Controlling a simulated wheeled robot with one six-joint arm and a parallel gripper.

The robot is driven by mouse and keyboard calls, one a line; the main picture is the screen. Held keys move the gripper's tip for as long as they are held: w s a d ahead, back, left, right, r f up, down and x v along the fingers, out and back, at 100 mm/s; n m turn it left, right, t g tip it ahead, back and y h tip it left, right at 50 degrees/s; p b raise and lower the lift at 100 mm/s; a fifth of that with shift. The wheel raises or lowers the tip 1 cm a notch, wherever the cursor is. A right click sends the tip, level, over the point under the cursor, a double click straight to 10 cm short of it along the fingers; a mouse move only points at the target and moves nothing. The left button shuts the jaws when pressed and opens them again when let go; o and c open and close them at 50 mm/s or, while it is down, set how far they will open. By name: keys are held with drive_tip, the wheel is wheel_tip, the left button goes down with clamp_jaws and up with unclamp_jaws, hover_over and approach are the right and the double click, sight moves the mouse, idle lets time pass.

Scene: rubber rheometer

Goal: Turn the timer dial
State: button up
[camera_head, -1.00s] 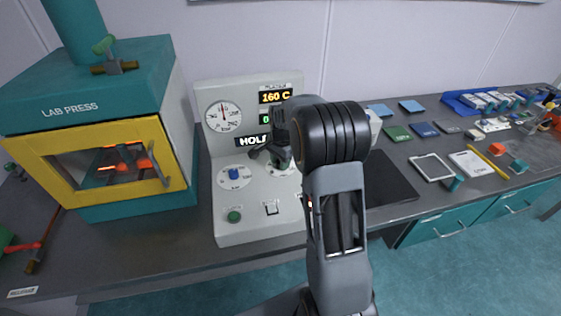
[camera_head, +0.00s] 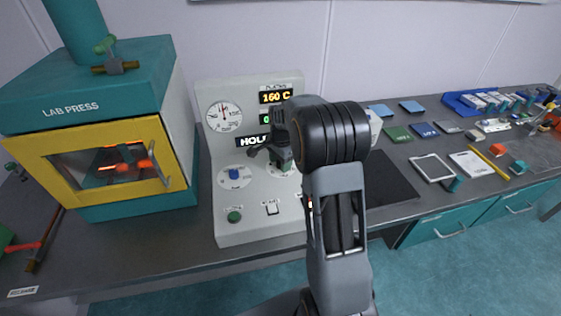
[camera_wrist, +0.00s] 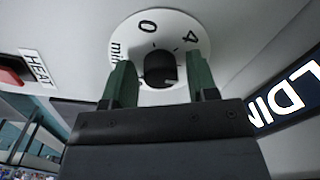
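The timer dial (camera_wrist: 160,69) is a black round knob on a white face marked with "0", "4" and "min". In the wrist view the two green fingers of my gripper (camera_wrist: 160,82) stand on either side of the knob, with narrow gaps visible, so it looks open around it. Whether a fingertip touches the knob cannot be told. In the head view my gripper (camera_head: 283,163) is at the front of the grey control panel (camera_head: 250,190), and the white dial face (camera_head: 272,171) is mostly hidden behind it.
The panel also carries a blue knob (camera_head: 234,174), a green button (camera_head: 234,216), a rocker switch (camera_head: 272,208), a gauge (camera_head: 224,117) and lit displays (camera_head: 276,96). The lab press (camera_head: 110,130) stands to the left. A red part (camera_wrist: 10,78) sits by the "HEAT" label (camera_wrist: 38,68).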

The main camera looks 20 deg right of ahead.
drive_tip(key=shift+o, duration=0.4)
drive_tip(key=shift+r, duration=0.1)
drive_tip(key=shift+r, duration=0.25)
wheel_tip(320, 180, up, 13)
drive_tip(key=shift+s, duration=0.3)
